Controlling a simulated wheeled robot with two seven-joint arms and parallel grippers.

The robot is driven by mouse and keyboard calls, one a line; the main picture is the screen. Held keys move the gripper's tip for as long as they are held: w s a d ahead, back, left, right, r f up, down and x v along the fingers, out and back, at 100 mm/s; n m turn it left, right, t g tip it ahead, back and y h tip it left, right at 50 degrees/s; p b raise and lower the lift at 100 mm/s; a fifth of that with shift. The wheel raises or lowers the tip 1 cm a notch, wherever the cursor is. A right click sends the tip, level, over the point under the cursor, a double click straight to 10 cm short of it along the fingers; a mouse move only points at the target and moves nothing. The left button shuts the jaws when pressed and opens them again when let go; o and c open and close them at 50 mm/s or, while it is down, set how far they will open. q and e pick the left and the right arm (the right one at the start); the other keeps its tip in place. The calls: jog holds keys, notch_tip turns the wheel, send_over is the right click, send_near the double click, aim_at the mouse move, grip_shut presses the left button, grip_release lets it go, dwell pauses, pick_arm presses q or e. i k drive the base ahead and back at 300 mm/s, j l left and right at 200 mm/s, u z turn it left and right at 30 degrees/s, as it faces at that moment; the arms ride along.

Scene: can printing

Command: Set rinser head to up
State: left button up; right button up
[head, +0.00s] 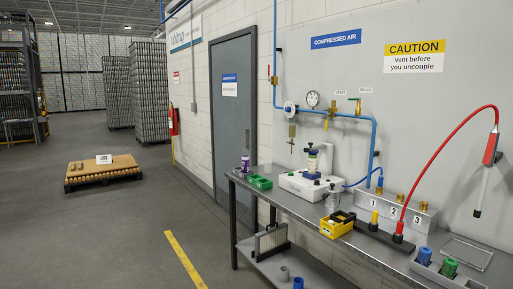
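A white bench unit (297,187) stands on the metal workbench. It carries an upright blue, white and dark cylinder (312,163), with a pale grey bracket (326,156) behind it. This may be the rinser; the view is too small to tell its head or whether that is up or down. A red-handled wand (491,150) with a pale tube hangs at the wall on the far right, on a red hose (437,150). Neither of my grippers is in view.
The workbench (279,207) runs along the wall, holding a yellow box (337,226), a green tray (261,182) and a grey block numbered 1 to 3 (370,201). Blue air piping (374,145) is on the wall. A low pallet (103,172) is at left; the floor before the bench is clear.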

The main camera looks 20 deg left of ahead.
aim_at(313, 150)
jog(key=u, duration=0.15)
jog(key=i+j+z, duration=0.15)
jog(key=i+j, duration=0.15)
jog(key=i, duration=0.3)
jog(key=i+j+z, duration=0.1)
jog(key=i+j, duration=0.25)
jog(key=i, duration=0.2)
jog(key=i+j+z, duration=0.15)
jog(key=i+j, duration=0.25)
jog(key=i, duration=0.15)
